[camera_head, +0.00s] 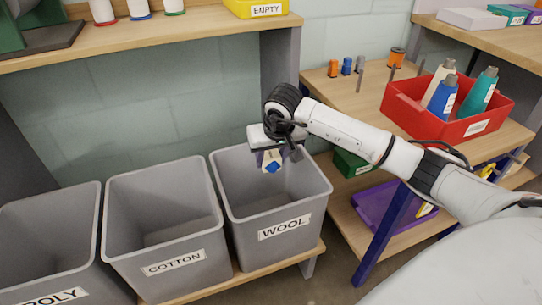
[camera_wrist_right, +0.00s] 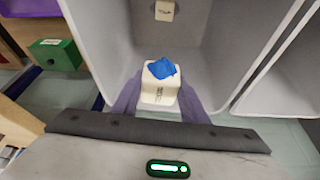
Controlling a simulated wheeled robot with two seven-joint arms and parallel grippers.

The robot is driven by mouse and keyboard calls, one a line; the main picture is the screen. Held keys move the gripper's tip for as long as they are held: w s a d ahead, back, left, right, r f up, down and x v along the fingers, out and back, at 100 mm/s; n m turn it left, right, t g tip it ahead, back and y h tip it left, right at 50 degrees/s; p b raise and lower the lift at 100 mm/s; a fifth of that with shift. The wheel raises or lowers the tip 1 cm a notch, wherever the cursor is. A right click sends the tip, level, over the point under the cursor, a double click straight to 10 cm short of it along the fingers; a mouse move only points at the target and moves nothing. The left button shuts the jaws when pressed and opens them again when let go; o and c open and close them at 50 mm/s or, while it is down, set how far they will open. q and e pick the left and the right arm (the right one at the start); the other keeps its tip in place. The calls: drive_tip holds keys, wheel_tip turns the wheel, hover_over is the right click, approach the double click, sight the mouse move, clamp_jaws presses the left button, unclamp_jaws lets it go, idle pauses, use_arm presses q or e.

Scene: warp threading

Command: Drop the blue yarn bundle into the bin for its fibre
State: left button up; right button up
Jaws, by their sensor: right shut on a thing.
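My right gripper (camera_head: 271,156) is over the bin marked WOOL (camera_head: 283,229), pointing down, near its back edge. It is shut on the blue yarn bundle (camera_head: 272,166), a pale block with a blue end. In the right wrist view, the bundle (camera_wrist_right: 160,87) sits between the two purple-grey fingers of my right gripper (camera_wrist_right: 159,98). Its blue end faces into the grey bin (camera_wrist_right: 115,45), and the small print on its side is too blurred to read. The bin marked COTTON (camera_head: 163,235) and the bin marked POLY (camera_head: 50,245) stand to the left. My left gripper is not in view.
Another pale labelled block (camera_wrist_right: 165,10) shows inside the bin in the right wrist view. A red tray (camera_head: 447,110) with several cones stands on the right table. A green box (camera_head: 352,163) and a purple tray (camera_head: 388,207) lie below. A wooden shelf (camera_head: 165,41) runs above the bins.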

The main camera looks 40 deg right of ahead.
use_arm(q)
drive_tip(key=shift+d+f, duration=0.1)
use_arm(e)
drive_tip(key=shift+f, duration=0.25)
drive_tip(key=o, duration=1.1)
drive_tip(key=p+v, duration=0.2)
drive_tip(key=v, duration=0.7)
drive_tip(key=shift+r+p, duration=0.1)
drive_tip(key=shift+p, duration=0.3)
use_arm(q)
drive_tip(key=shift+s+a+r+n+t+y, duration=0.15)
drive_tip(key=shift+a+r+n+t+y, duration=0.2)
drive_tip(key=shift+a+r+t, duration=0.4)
use_arm(e)
drive_tip(key=shift+s+r, duration=0.3)
drive_tip(key=shift+r, duration=0.25)
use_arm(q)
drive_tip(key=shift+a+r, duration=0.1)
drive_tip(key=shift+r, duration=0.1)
use_arm(e)
drive_tip(key=shift+a, duration=0.1)
